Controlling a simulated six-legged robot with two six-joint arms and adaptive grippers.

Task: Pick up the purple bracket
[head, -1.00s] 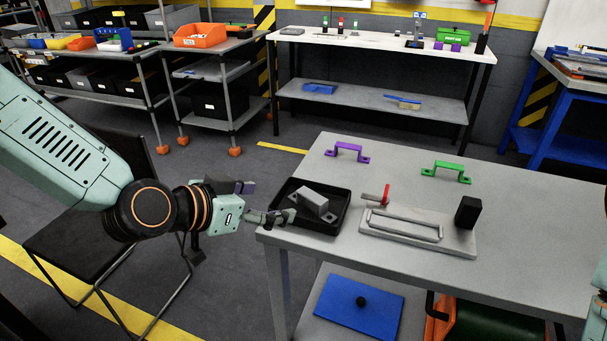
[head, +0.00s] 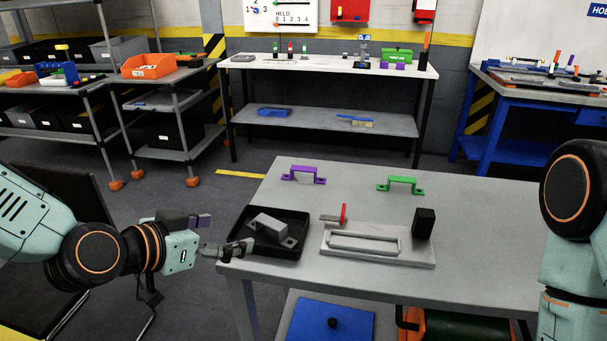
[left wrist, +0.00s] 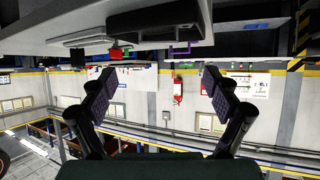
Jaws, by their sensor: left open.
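The purple bracket (head: 303,175) stands on the grey table near its far left edge, with nothing touching it. My left gripper (head: 222,232) is open and empty at the table's left edge, beside the black tray (head: 238,247). It is nearer to me than the purple bracket and left of it. The left wrist view shows its two fingers (left wrist: 162,92) wide apart with nothing between them. My right gripper is out of view.
The black tray holds a grey bracket (head: 270,229). A green bracket (head: 401,185) stands right of the purple one. My right arm is at the right edge.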

